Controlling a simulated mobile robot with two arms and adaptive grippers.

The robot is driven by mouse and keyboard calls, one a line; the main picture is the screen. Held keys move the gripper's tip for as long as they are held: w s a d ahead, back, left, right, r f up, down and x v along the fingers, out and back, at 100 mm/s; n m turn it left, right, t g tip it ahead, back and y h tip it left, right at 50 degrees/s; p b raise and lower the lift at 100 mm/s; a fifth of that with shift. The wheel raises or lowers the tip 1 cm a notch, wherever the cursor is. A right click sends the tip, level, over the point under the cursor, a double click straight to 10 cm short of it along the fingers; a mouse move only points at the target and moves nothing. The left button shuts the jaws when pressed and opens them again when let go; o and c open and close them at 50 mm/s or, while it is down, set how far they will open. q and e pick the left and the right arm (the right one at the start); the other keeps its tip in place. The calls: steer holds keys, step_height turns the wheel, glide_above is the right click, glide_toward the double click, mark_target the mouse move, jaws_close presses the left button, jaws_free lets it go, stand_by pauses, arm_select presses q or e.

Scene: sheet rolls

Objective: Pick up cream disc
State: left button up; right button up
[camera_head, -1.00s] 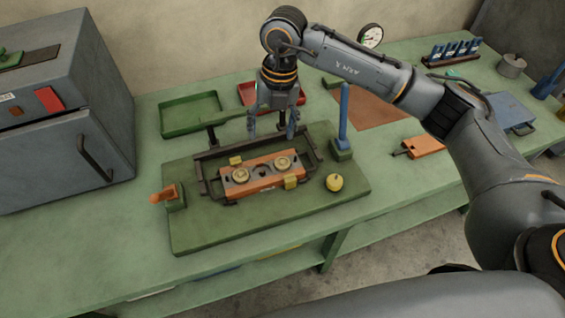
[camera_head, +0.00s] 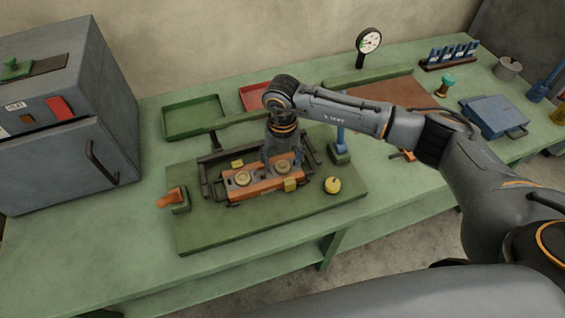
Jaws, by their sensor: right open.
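Two round cream discs sit on an orange block (camera_head: 262,188) in the fixture: the left disc (camera_head: 242,179) and the right disc (camera_head: 283,167). My right gripper (camera_head: 283,163) points down over the block at the right disc, its fingers open on either side. I cannot tell whether a finger touches the disc. The left disc stands clear of the gripper. My left gripper is not in view.
The fixture sits on a green base plate (camera_head: 215,233) with a yellow knob (camera_head: 332,185), a blue post (camera_head: 341,136) and an orange-handled clamp (camera_head: 172,197). Green tray (camera_head: 194,118) and red tray (camera_head: 252,98) lie behind. A grey cabinet (camera_head: 60,165) stands left.

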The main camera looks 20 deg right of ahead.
steer(key=shift+s+f, duration=0.1)
steer(key=shift+f, duration=0.8)
steer(key=c, duration=1.1)
steer(key=shift+o, duration=0.2)
